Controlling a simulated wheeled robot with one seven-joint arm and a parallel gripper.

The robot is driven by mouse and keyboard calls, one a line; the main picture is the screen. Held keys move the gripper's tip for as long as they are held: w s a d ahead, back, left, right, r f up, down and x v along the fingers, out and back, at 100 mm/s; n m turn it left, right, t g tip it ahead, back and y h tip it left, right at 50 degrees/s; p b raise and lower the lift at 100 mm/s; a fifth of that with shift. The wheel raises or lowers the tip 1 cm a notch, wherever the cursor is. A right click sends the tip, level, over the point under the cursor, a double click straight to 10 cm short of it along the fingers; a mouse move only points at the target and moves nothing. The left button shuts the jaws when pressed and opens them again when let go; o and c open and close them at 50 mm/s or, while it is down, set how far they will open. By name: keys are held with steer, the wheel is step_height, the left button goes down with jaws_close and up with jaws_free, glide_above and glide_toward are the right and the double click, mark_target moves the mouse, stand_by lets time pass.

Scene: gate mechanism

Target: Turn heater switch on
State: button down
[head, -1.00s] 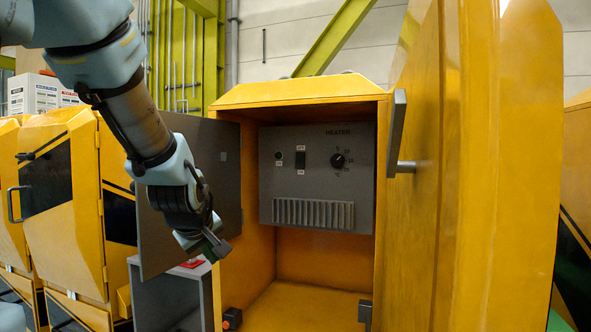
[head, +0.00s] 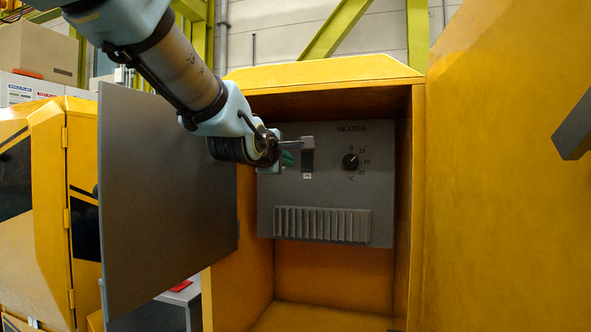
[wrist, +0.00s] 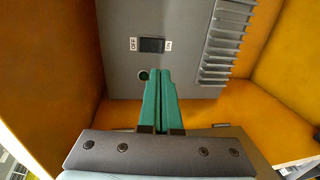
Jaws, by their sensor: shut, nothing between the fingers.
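The heater panel (head: 330,210) is a grey box at the back of the open yellow cabinet. Its black rocker switch (head: 307,162) has an "ON" label below it; my gripper covers the area above. In the wrist view, the switch (wrist: 152,45) sits between the "OFF" and "ON" labels, just beyond my fingertips. Which way it is tipped cannot be told. My gripper (head: 287,158) is inside the cabinet, left of the switch. Its green fingers (wrist: 158,74) are pressed together and empty, with a gap of panel showing between tips and switch.
A round dial (head: 351,161) sits right of the switch, and a finned vent (head: 322,224) below. A dark round indicator (wrist: 143,74) is beside my fingertips. A grey door (head: 165,190) stands open at left; the yellow cabinet wall (head: 480,200) bounds the right.

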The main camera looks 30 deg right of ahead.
mark_target(306, 169)
steer(key=shift+w, duration=0.1)
steer(key=p+x, duration=0.4)
steer(key=x, duration=0.9)
steer(key=shift+w+d, duration=0.35)
steer(key=shift+f, duration=0.1)
